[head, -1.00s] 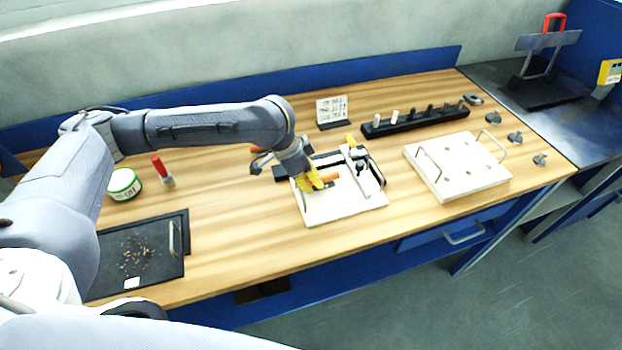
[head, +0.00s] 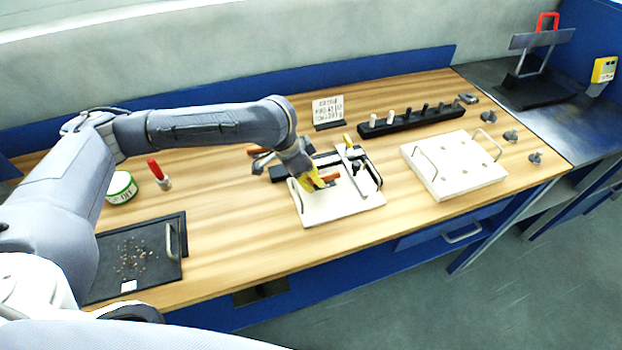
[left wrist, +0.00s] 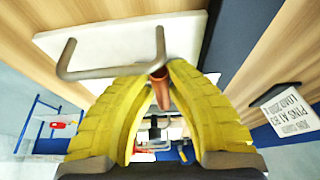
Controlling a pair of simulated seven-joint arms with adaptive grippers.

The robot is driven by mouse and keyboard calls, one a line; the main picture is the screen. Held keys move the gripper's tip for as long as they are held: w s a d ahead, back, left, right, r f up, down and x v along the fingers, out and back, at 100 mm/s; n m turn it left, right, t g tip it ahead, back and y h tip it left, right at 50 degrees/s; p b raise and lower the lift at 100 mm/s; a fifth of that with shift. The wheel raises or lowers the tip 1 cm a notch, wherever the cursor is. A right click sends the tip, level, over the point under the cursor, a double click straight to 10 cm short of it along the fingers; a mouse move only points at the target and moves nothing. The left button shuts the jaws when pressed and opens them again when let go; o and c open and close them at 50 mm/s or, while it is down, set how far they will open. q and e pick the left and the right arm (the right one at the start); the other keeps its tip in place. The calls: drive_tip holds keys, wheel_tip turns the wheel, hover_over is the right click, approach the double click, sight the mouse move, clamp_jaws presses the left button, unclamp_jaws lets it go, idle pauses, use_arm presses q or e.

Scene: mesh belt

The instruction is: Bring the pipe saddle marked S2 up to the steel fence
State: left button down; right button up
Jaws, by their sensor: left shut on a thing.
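My left gripper (head: 318,183), with yellow fingers, is shut on an orange-brown piece (head: 331,178) above a small white board (head: 316,209). The piece also shows between the yellow fingertips in the left wrist view (left wrist: 161,88); most of it is hidden. Three small grey saddle-like pieces (head: 511,135) stand in a row at the table's right end. No S2 mark is legible, so I cannot tell which piece is the S2 saddle. An upright grey metal plate (head: 541,39) stands on a dark base at the back right; I cannot tell if it is the steel fence. My right gripper is out of view.
A white board with wire handles (head: 455,171) lies to the right. Behind it is a black rack of pegs (head: 398,126), with a sign (head: 328,109) to its left. A dark tray (head: 110,274) and a green-and-white tub (head: 121,188) are at left.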

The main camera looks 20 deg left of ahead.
use_arm(q)
drive_tip(key=shift+w+d, duration=0.75)
drive_tip(key=shift+d, duration=0.35)
idle(1.0)
drive_tip(key=c, duration=1.3)
unclamp_jaws()
drive_tip(key=shift+r, duration=0.1)
